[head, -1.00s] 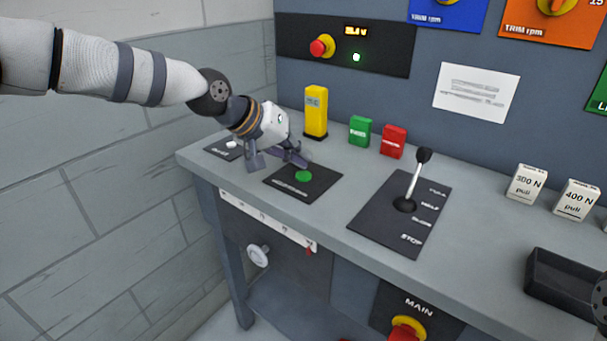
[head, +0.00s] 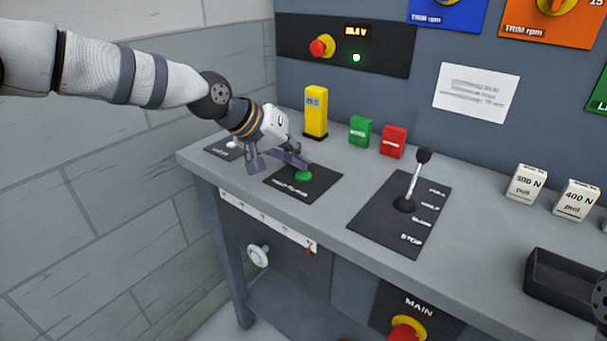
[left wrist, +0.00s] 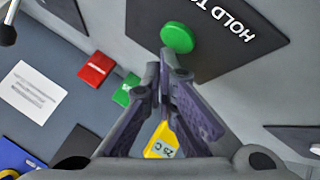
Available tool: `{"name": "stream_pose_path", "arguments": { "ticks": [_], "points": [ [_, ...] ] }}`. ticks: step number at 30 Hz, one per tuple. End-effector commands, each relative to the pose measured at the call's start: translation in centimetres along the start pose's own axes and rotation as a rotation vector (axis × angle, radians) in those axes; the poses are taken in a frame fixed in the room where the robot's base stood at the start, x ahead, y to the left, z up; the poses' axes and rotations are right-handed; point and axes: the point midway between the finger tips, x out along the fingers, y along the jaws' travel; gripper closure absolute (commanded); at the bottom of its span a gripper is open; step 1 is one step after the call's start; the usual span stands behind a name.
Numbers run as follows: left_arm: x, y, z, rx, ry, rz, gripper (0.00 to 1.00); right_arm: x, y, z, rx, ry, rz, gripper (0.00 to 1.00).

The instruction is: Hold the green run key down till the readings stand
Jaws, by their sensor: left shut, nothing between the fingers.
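The green run key (head: 303,177) is a round button on a black plate (head: 318,190) at the bench's left end. In the left wrist view the green key (left wrist: 178,38) sits just beyond my fingertips, on a plate lettered "HOLD TO…". My left gripper (head: 303,164) is shut and empty, slanting down with its tips at the back edge of the key. I cannot tell whether they touch or press it. A lit amber readout (head: 356,30) on the back panel ends in "V"; its digits are blurred.
A yellow meter (head: 316,110), a green block (head: 360,130) and a red block (head: 394,140) stand behind the key. A lever (head: 415,178) rises to its right. Further right are white weights (head: 527,183) and a black tray (head: 568,284). A grey wall is close on the left.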

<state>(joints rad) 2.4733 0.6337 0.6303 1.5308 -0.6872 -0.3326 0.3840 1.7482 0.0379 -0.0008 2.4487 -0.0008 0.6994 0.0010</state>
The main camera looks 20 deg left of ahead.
Motion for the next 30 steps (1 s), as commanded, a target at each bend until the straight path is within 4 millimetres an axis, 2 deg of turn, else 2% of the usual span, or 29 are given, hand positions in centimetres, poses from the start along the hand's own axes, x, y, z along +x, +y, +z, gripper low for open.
{"name": "stream_pose_path", "arguments": {
  "ticks": [30],
  "points": [
    [0.81, -0.6, 0.61, 0.0, -0.001, -0.001, 1.0, 0.0, 0.0, 0.0, 0.0, 0.0, 0.0, 0.6]
  ]
}}
